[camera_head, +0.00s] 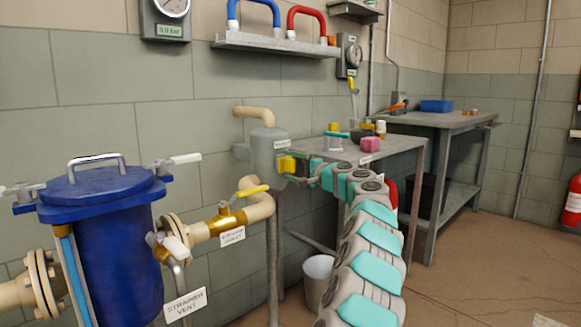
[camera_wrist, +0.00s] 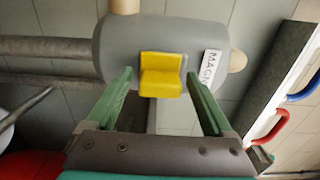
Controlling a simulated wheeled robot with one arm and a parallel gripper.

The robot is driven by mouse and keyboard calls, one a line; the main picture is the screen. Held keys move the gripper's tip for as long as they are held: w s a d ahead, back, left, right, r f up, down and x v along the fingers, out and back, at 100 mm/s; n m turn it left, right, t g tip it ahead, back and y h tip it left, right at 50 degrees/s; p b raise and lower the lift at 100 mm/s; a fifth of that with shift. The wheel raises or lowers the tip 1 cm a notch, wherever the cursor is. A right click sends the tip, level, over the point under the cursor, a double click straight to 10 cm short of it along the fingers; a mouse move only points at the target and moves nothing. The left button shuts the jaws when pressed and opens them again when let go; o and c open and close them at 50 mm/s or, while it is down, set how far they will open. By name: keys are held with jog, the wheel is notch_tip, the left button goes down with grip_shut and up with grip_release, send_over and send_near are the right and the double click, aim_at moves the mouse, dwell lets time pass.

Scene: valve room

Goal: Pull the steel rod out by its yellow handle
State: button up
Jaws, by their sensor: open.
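The yellow handle (camera_head: 286,164) is a small block on the front of a grey cylindrical housing (camera_head: 264,150). In the wrist view the yellow handle (camera_wrist: 162,84) is near the centre, on the grey housing (camera_wrist: 125,45), beside a white label that reads "MAGN". No steel rod shows outside the housing. My gripper (camera_wrist: 159,80) is open, with one green finger on each side of the handle and a visible gap on both sides. In the head view my gripper (camera_head: 298,167) is at the handle, partly hidden by my arm.
A blue strainer pot (camera_head: 105,245) and a yellow-handled valve (camera_head: 252,190) stand left of the housing. A grey table (camera_head: 400,143) with small objects is behind my arm. A white bucket (camera_head: 318,275) is on the floor. A wall shelf (camera_head: 275,43) is above.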

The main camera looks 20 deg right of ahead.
jog(key=shift+r, duration=0.1)
grip_shut()
dwell(0.7)
